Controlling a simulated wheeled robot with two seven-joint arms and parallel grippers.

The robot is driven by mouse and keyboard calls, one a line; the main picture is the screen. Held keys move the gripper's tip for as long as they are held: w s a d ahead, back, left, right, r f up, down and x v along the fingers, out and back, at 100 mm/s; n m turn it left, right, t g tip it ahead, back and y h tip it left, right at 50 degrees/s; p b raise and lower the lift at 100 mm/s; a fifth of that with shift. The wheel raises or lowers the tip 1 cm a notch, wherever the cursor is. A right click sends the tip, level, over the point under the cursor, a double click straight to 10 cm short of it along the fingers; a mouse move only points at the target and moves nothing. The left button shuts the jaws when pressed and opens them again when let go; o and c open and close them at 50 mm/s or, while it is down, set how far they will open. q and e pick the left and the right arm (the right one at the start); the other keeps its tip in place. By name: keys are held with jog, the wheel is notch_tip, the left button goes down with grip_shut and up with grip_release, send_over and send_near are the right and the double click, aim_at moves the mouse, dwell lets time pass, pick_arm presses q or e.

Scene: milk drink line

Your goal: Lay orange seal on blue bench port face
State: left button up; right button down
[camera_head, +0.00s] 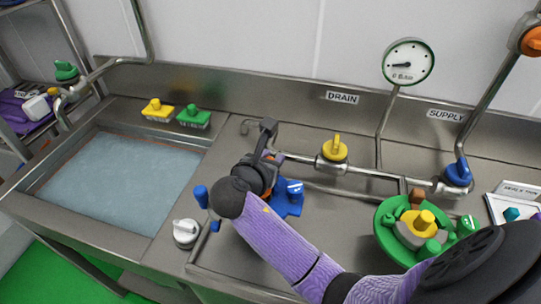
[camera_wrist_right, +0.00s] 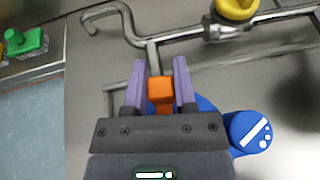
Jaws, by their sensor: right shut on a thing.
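My right gripper (camera_head: 274,158) is over the steel bench, and its purple fingers show in the wrist view (camera_wrist_right: 160,82). They are shut on an orange piece, the orange seal (camera_wrist_right: 160,92), which is mostly hidden by the gripper in the head view. A blue bench fitting (camera_head: 288,204) with a white-marked round blue part (camera_wrist_right: 248,132) is below and beside the gripper. Its port face is hidden behind the gripper, so I cannot tell whether the seal touches it. My left gripper is not in view.
A pipe with a yellow valve (camera_head: 334,150) runs behind. A water-filled sink (camera_head: 120,180) is at left, with yellow (camera_head: 157,109) and green (camera_head: 194,116) brushes behind it. A white knob (camera_head: 186,231) is near the front. A green round tray (camera_head: 390,245) holds parts at right.

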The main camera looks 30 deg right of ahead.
jog(key=shift+f, duration=0.4)
jog(key=shift+f, duration=0.45)
jog(key=shift+c, duration=1.7)
grip_release()
jog(key=p+v, duration=0.3)
jog(key=v, duration=0.6)
jog(key=shift+s+a+r+p, duration=0.15)
jog(key=shift+s+a+p, duration=0.15)
jog(key=shift+a, duration=0.1)
